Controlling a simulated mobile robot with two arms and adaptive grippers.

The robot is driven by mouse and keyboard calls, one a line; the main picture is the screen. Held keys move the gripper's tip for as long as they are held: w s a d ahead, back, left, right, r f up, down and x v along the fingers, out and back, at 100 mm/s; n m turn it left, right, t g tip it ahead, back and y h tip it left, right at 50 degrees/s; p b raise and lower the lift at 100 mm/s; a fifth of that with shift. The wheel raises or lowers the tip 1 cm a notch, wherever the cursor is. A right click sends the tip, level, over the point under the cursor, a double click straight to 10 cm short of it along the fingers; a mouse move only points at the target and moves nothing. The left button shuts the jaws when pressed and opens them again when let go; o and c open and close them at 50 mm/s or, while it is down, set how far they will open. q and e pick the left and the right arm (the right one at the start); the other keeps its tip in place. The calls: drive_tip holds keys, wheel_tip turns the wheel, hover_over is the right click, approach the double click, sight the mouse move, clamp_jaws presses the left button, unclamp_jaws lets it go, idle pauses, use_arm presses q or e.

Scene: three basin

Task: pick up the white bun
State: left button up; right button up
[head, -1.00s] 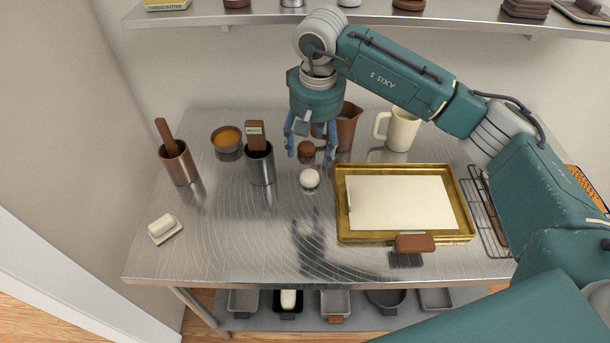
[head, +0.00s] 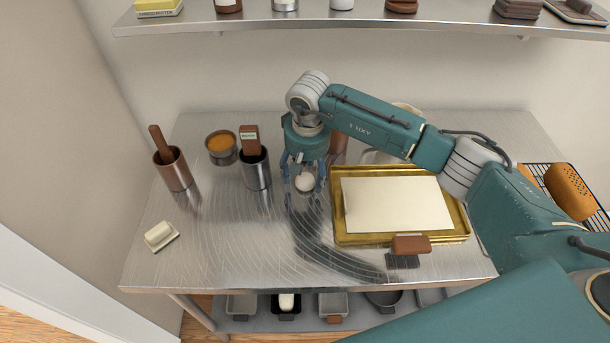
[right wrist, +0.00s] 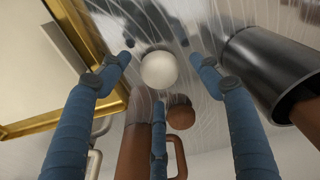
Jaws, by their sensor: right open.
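The white bun (head: 304,183) is a small round ball on the metal table, left of the gold tray. My right gripper (head: 304,174) is open and points down over it, with blue fingers spread around it. In the right wrist view the white bun (right wrist: 158,70) sits between the spread fingertips of the right gripper (right wrist: 160,72), with gaps at the sides. I cannot tell whether any finger touches it. My left gripper is not in view.
The gold tray (head: 350,239) with a white sheet lies to the right. A dark metal cup (head: 257,172) stands left of the gripper. A brown bun (right wrist: 181,112) and a brown pitcher (right wrist: 135,145) are close by. The front left table is mostly clear, with a butter dish (head: 160,237).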

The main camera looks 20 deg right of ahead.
drive_tip(key=shift+w+f, duration=0.1)
drive_tip(key=shift+f, duration=0.7)
drive_tip(key=shift+c, duration=0.5)
drive_tip(key=c, duration=1.2)
drive_tip(key=shift+o, duration=0.2)
drive_tip(key=shift+r, duration=0.15)
